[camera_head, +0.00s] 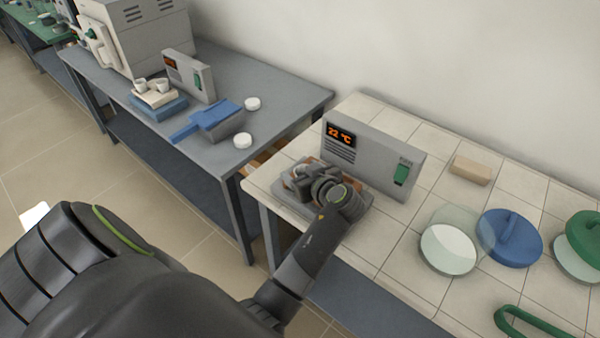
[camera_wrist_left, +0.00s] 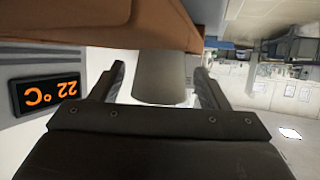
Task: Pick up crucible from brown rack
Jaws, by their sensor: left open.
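In the left wrist view, which is upside down, a pale grey crucible (camera_wrist_left: 160,76) stands on the brown rack (camera_wrist_left: 90,22). My left gripper (camera_wrist_left: 162,80) is open, with one finger on each side of the crucible. Whether the fingers touch it I cannot tell. In the head view my left gripper (camera_head: 303,174) is over the rack area in front of the grey display box (camera_head: 372,155) reading 22 °C. The arm and gripper hide the crucible and most of the rack there. My right gripper is not in view.
On the tiled table (camera_head: 410,235) are a tan block (camera_head: 472,170), a glass dish (camera_head: 448,249), a blue lid (camera_head: 510,238) and a green handle (camera_head: 535,325). A grey table (camera_head: 285,95) to the left holds a furnace (camera_head: 140,35), another display box and two small white crucibles.

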